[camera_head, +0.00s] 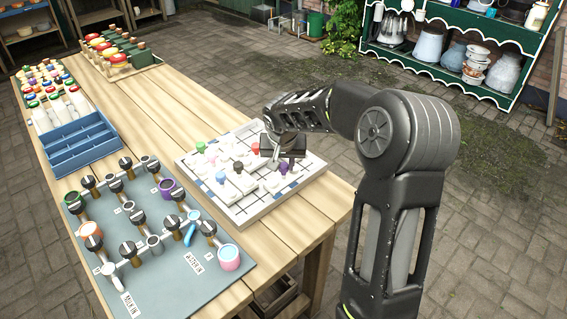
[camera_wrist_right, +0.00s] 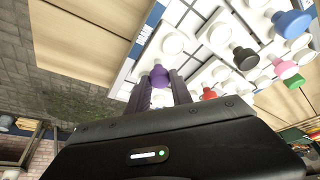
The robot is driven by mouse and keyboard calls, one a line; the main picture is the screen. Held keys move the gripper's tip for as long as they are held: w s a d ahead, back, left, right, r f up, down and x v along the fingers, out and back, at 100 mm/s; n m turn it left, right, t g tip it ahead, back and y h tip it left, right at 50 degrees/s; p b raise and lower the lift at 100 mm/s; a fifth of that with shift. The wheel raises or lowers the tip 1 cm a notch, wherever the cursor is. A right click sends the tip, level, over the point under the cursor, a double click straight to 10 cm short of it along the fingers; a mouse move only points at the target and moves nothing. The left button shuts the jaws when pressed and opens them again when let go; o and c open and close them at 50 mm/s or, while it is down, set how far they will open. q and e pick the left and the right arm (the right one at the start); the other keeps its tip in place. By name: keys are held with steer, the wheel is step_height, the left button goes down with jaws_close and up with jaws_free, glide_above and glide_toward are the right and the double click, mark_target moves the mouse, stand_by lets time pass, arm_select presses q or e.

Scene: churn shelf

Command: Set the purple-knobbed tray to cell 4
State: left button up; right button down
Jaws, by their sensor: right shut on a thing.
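The purple knob (camera_head: 284,168) is near the board's right side. My right gripper (camera_head: 276,162) is over that side, pointing down. In the right wrist view the purple knob (camera_wrist_right: 158,76) sits between the tips of my right gripper (camera_wrist_right: 157,88), which is shut on it. The tray under it is partly hidden by the fingers. I cannot make out cell numbers. My left gripper is not in view.
A grey pipe panel (camera_head: 160,275) lies at the front left. A blue crate (camera_head: 85,160) stands behind it. The table's right edge is near the board.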

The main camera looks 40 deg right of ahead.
stand_by(0.8)
steer(key=d, duration=0.6)
steer(key=shift+w+d, duration=0.2)
steer(key=shift+w, duration=0.05)
steer(key=c, duration=1.1)
jaws_free()
steer(key=shift+d, duration=0.1)
steer(key=shift+c, duration=0.2)
steer(key=b+v, duration=0.1)
steer(key=v, duration=0.7)
steer(key=shift+f, duration=0.15)
